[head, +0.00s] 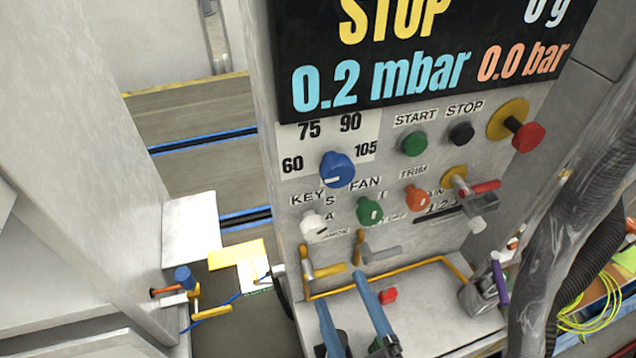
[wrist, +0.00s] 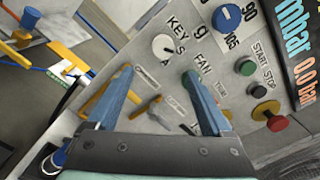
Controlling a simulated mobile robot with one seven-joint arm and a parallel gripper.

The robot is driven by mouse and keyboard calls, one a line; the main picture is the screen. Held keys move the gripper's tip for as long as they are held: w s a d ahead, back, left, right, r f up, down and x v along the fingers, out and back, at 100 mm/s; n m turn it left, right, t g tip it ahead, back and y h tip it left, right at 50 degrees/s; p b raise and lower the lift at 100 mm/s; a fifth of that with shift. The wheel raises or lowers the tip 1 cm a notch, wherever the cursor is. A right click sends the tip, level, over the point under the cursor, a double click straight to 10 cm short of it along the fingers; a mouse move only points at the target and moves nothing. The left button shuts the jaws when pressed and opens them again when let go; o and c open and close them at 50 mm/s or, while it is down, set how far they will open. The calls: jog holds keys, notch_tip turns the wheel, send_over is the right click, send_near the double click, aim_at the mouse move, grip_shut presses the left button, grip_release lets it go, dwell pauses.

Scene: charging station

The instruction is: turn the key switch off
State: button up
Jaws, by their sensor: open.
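The key switch (head: 313,224) is a white round knob under the KEY label, at the lower left of the panel face in the head view. It also shows in the wrist view (wrist: 165,47), just beyond the gap between my fingertips. A dark mark shows on the knob, but its exact setting is hard to read. My gripper (head: 340,290) has two blue fingers, spread apart and empty, below and in front of the panel. In the wrist view my gripper (wrist: 157,73) points toward the knob without touching it.
A green FAN knob (head: 369,210) sits right of the key switch, and a blue dial (head: 337,170) sits above. Below are yellow and grey lever handles (head: 378,252) and a yellow rail (head: 420,265). A thick grey hose (head: 560,240) hangs at the right.

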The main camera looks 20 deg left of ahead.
aim_at(318, 235)
jog(key=shift+m, duration=0.3)
jog(key=p+x, duration=0.1)
jog(key=x, duration=0.3)
jog(key=p+x, duration=0.1)
jog(key=x, duration=0.3)
jog(key=p+x, duration=0.1)
jog(key=x, duration=0.4)
jog(key=shift+s+r, duration=0.1)
jog(key=shift+r, duration=0.25)
jog(key=shift+c, duration=0.3)
grip_shut()
